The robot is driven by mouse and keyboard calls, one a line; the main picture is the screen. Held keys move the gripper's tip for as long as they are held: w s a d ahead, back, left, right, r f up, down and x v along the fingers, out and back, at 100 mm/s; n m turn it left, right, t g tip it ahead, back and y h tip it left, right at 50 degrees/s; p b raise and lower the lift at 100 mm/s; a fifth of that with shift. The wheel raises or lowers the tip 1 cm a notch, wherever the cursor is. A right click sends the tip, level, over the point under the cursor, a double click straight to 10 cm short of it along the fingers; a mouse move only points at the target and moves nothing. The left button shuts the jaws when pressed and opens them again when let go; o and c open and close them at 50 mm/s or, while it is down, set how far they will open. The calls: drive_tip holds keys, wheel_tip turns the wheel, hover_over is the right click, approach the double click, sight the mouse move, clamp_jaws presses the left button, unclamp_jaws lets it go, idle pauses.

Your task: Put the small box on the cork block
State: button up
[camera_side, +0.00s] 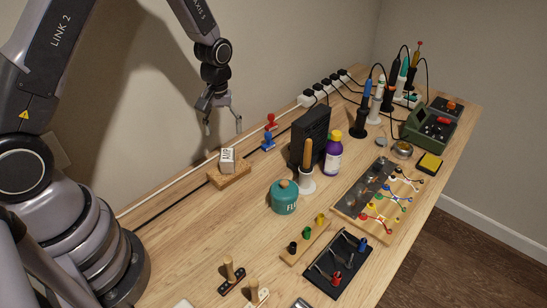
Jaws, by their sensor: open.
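The small box (228,160) is pale with dark lettering on its front. It stands on top of the cork block (239,180), a flat brown slab on the wooden table. My gripper (223,128) is above the box and the block, with its two fingers spread apart and nothing between them. There is a visible gap between the fingertips and the box. The box's underside is hidden.
Red and blue figures (268,140) stand right of the block. A teal jar (284,198), a black speaker-like box (311,137) and a purple bottle (333,155) stand further right. Bare wood (200,230) lies in front of the block.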

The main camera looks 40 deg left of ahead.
wheel_tip(320, 180, up, 12)
drive_tip(key=s+m+t, duration=0.1)
drive_tip(key=s+m, duration=0.1)
drive_tip(key=s+d+r+m+t, duration=0.1)
drive_tip(key=s+r+m+t, duration=0.1)
drive_tip(key=s+r, duration=0.5)
drive_tip(key=s+d+r+m+t, duration=0.1)
drive_tip(key=s+r+m, duration=0.4)
drive_tip(key=s, duration=1)
wheel_tip(320, 180, up, 3)
drive_tip(key=shift+d+r+t, duration=0.1)
drive_tip(key=shift+d+t, duration=0.3)
drive_tip(key=shift+t, duration=0.4)
